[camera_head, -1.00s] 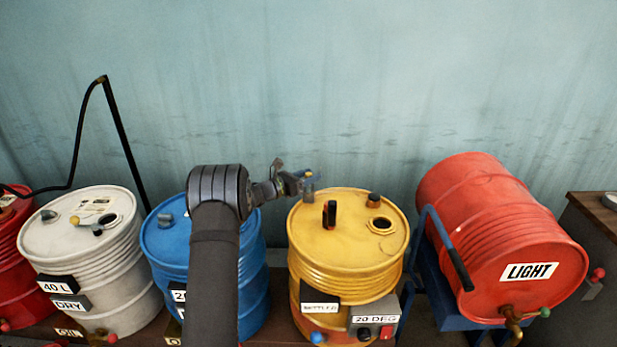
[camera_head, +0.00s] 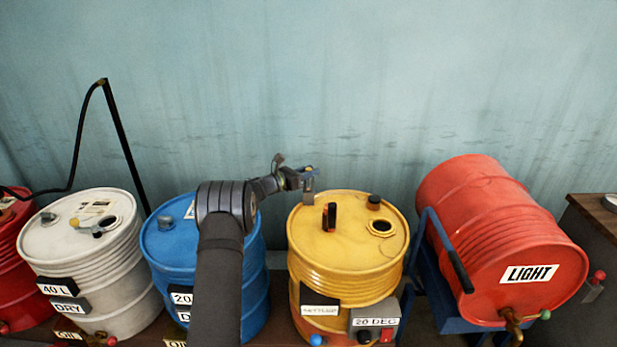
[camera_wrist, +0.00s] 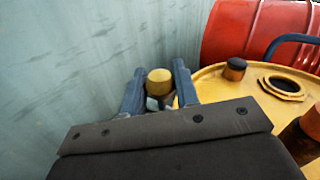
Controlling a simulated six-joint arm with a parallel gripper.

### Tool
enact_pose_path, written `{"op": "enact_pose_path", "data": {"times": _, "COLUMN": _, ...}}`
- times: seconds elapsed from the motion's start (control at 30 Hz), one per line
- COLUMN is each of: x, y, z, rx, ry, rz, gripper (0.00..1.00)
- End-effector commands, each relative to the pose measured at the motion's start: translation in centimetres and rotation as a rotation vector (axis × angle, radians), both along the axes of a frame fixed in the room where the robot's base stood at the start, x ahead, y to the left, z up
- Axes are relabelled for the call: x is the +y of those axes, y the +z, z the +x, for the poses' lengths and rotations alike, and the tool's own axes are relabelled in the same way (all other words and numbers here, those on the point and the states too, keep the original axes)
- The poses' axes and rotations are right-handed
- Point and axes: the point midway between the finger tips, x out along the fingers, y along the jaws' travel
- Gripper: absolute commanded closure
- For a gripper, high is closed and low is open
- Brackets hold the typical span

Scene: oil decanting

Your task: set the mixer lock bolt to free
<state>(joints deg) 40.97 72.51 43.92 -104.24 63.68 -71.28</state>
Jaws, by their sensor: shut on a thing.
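The yellow drum (camera_head: 345,265) stands upright right of the middle in the head view. My gripper (camera_head: 309,174) is over the back left edge of its lid. In the wrist view my two blue fingers (camera_wrist: 159,90) stand on either side of a yellow round knob (camera_wrist: 159,78) and are shut on it. I take this knob to be the handle of the mixer lock bolt. A grey post (camera_head: 308,188) shows below the fingers in the head view. The bolt's lower part and its setting are hidden by the gripper.
On the yellow lid are a dark upright handle (camera_head: 329,217), a dark cap (camera_head: 374,202) and an open bung hole (camera_head: 381,227). The blue drum (camera_head: 165,250) is left, partly behind my arm. The red LIGHT drum (camera_head: 500,235) lies on a blue cradle at right. The wall is behind.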

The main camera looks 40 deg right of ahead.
Motion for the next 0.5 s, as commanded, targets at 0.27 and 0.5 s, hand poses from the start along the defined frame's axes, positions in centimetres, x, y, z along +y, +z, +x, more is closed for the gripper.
{"op": "enact_pose_path", "data": {"times": 0.27, "x": -0.73, "y": 0.10, "z": 0.79, "rx": -0.001, "ry": 0.003, "rz": -0.001, "gripper": 1.00}}
{"op": "enact_pose_path", "data": {"times": 0.5, "x": -0.76, "y": 0.22, "z": 0.87, "rx": -0.002, "ry": 0.006, "rz": -0.002, "gripper": 0.66}}
